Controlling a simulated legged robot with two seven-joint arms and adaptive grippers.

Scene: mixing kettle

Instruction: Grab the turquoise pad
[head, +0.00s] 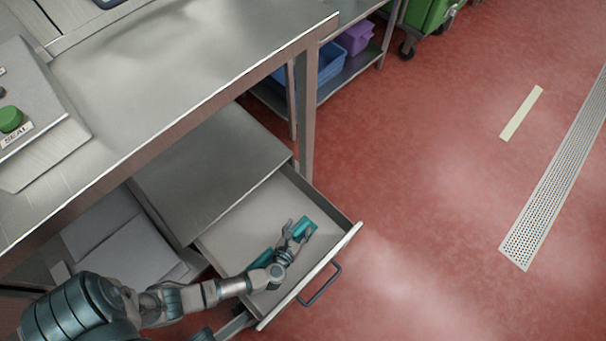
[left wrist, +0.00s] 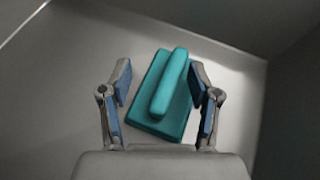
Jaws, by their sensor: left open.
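My left gripper (head: 291,236) reaches down into the drawer at the pad. In the left wrist view its open fingers (left wrist: 160,100) stand on either side of the pad, the right finger overlapping the pad's edge in the picture. I cannot tell whether they touch it. My right gripper is not in view.
The drawer front with its handle (head: 320,285) sticks out over the red floor (head: 420,220). A steel table (head: 190,60) overhangs the drawer unit. Blue (head: 328,64) and purple (head: 356,38) bins sit on a low shelf behind. The drawer is otherwise bare where visible.

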